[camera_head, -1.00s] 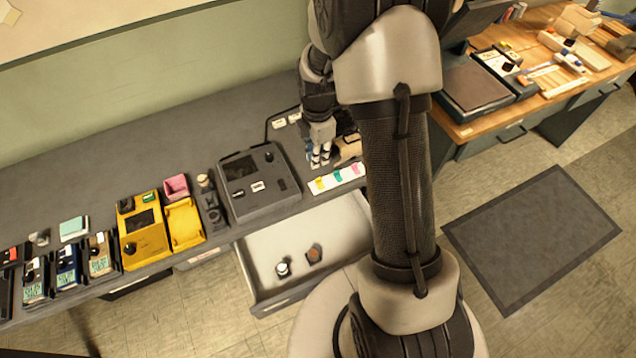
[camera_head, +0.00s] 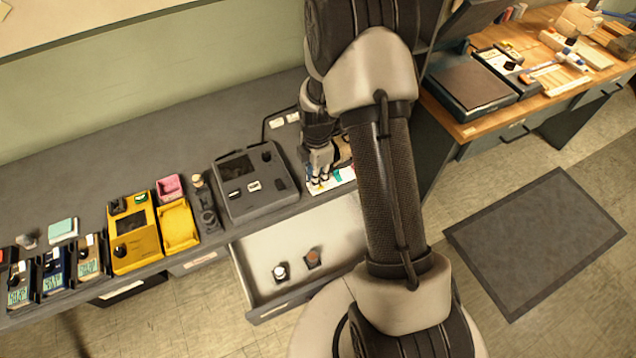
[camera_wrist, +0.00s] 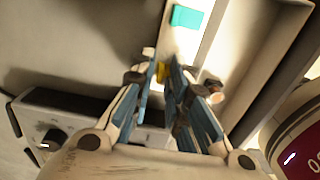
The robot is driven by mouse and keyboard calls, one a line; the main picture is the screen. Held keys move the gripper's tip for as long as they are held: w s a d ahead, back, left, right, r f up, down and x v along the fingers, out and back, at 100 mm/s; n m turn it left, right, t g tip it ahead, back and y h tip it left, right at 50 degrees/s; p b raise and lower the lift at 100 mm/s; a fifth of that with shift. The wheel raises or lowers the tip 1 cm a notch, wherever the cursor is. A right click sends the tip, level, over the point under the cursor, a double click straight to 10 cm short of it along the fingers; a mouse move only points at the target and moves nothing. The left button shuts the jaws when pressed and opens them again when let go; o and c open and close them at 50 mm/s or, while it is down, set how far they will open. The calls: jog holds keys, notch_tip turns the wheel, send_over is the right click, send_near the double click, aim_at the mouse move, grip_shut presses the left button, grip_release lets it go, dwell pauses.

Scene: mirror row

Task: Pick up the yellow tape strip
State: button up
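In the wrist view, the yellow tape strip (camera_wrist: 161,72) shows as a small patch between my gripper's fingertips (camera_wrist: 163,65). The fingertips are close together, and I cannot tell whether they press on the strip. The strip lies at or near the white card (camera_wrist: 184,45), which also bears a teal strip (camera_wrist: 187,17). In the head view, my gripper (camera_head: 318,178) points down over the left end of the white card (camera_head: 345,178) and largely hides the yellow strip. A teal strip (camera_head: 338,175) shows just right of my fingers.
A dark grey device (camera_head: 232,203) stands left of the card. A yellow device (camera_head: 135,238) and a pink box (camera_head: 168,186) stand farther left. Below the counter edge, an open drawer (camera_head: 258,252) holds two small items. A wooden workbench (camera_head: 530,103) is at right.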

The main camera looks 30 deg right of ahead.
jog(key=shift+c, duration=0.4)
grip_shut()
jog(key=shift+r, duration=0.15)
